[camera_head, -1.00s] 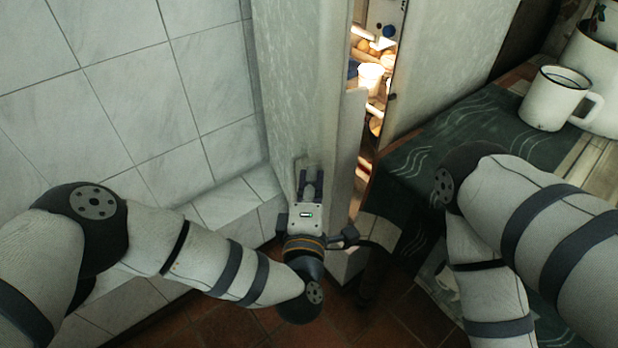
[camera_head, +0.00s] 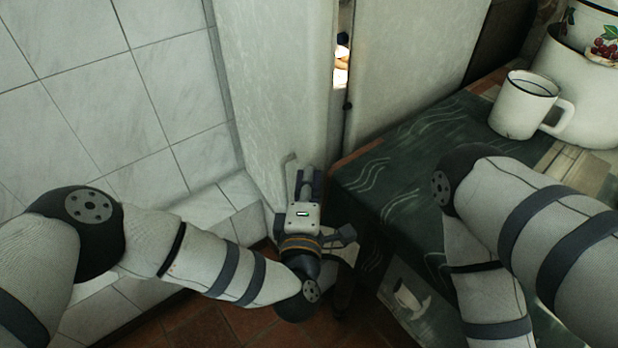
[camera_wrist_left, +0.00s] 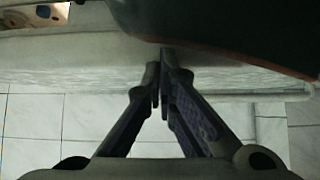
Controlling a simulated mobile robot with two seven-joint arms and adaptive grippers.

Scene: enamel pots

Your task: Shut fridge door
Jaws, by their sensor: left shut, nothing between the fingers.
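The fridge door (camera_head: 275,85) is a pale, scuffed panel left of the fridge body (camera_head: 415,60). It is ajar: a narrow lit gap (camera_head: 341,65) shows part of the inside. My left gripper (camera_head: 305,170) is shut and empty, at the lower part of the door; I cannot tell if it touches. In the left wrist view its fingertips (camera_wrist_left: 160,78) meet in front of the door's pale face (camera_wrist_left: 80,68), and a bit of the lit inside shows at top left. My right arm comes in from the right; its gripper is out of view.
A table with a dark green patterned cloth (camera_head: 400,190) stands close to the fridge on the right. A white mug (camera_head: 521,105) and a larger white enamel pot (camera_head: 590,95) stand on it. A tiled wall (camera_head: 90,100) is on the left.

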